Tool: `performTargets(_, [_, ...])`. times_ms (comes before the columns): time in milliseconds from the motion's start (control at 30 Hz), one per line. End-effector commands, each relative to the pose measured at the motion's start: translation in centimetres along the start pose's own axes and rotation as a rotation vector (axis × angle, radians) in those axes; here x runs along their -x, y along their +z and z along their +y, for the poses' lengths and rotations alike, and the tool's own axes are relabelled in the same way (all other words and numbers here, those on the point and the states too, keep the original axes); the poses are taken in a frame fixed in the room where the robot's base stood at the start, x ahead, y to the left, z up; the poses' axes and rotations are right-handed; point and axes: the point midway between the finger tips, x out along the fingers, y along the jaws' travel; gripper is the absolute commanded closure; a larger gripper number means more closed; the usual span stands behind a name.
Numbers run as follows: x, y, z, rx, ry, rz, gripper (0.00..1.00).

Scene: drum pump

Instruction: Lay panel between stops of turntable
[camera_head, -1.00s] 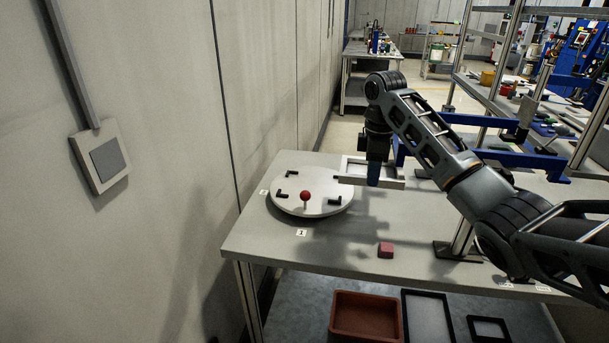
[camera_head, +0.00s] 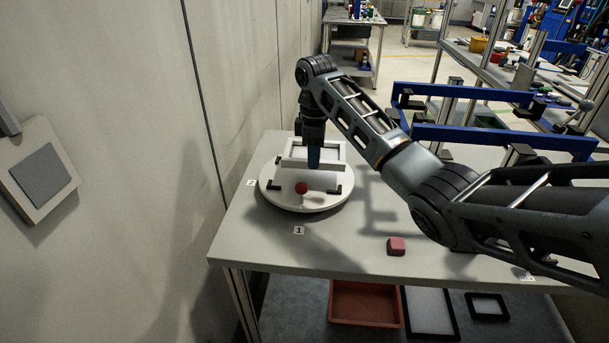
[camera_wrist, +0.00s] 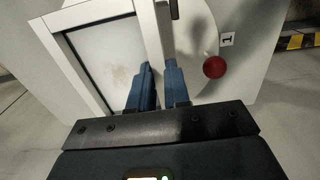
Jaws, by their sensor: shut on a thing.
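The panel is a white frame with a pale sheet inside; my gripper (camera_head: 313,162) is shut on its near edge in the head view. The panel (camera_head: 328,150) is over the back part of the round white turntable (camera_head: 305,206). I cannot tell whether it touches the disc. The turntable has small black stops (camera_head: 274,184) and a red ball knob (camera_head: 301,188) at its front. In the wrist view, the blue fingers (camera_wrist: 157,88) straddle one bar of the panel (camera_wrist: 100,19), and the red knob (camera_wrist: 214,67) is to the right. Stops behind the panel are hidden.
A pink block (camera_head: 396,246) lies on the grey table (camera_head: 330,245) right of the turntable. A blue frame fixture (camera_head: 470,136) stands at the right, behind my arm. A red-brown bin (camera_head: 366,303) is below the table. The wall is close at left.

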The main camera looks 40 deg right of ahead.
Motion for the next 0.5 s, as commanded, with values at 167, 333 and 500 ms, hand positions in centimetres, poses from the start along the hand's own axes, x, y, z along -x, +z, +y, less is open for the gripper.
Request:
performTargets(167, [-1.0,-2.0,-0.6,0.000,0.001,0.001,1.00])
performTargets(333, [-2.2,-2.3,-0.7,-0.002,0.000,0.000,1.00])
performTargets(500, [-4.5,-2.3,-0.7,-0.002,0.000,-0.001,1.00])
